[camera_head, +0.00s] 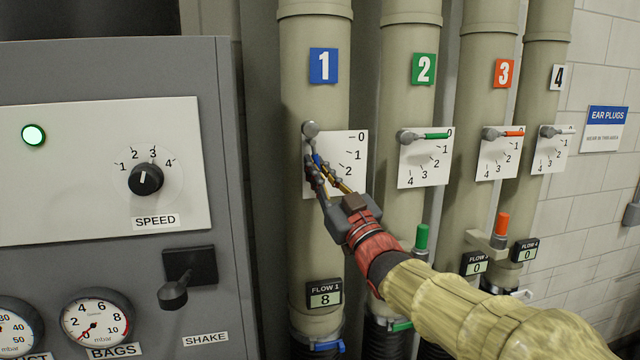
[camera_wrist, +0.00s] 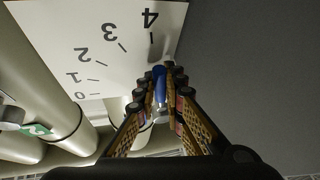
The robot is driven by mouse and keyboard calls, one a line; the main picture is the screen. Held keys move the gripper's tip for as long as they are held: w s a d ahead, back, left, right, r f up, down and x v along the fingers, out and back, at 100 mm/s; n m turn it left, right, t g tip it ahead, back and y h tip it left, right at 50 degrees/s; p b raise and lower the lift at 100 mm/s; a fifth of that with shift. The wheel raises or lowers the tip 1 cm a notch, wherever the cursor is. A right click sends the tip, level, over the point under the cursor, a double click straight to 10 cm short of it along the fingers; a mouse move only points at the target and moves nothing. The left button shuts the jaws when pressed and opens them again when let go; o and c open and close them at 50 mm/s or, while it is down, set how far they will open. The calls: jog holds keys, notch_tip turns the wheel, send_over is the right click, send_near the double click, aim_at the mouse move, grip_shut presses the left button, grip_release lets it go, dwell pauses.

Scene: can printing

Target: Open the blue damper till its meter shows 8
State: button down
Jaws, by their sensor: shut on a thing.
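The blue damper's lever (camera_head: 316,158) is on the pipe with the blue "1" sign. Its grey pivot (camera_head: 310,128) is at the top left of the white scale plate (camera_head: 357,143). My gripper (camera_head: 317,174) is shut on the lever, which hangs downward, past the visible 0, 1 and 2 marks. In the wrist view the blue handle (camera_wrist: 160,85) sits between my fingers, close to the 4 mark of the scale (camera_wrist: 120,40). The FLOW 1 meter (camera_head: 324,298) below reads 8. My fingers partly hide the lever and the lower part of the plate.
Green (camera_head: 436,136), orange (camera_head: 513,133) and white (camera_head: 566,130) levers lie level at 0 on the pipes to the right. The grey control cabinet (camera_head: 80,80) with a SPEED knob (camera_head: 146,179) and a SHAKE lever (camera_head: 174,293) stands close on the left.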

dwell(0.4)
jog(key=c, duration=2)
grip_release()
jog(key=shift+o, duration=0.4)
jog(key=v, duration=1.2)
jog(key=shift+f, duration=0.15)
jog(key=shift+w+f, duration=0.1)
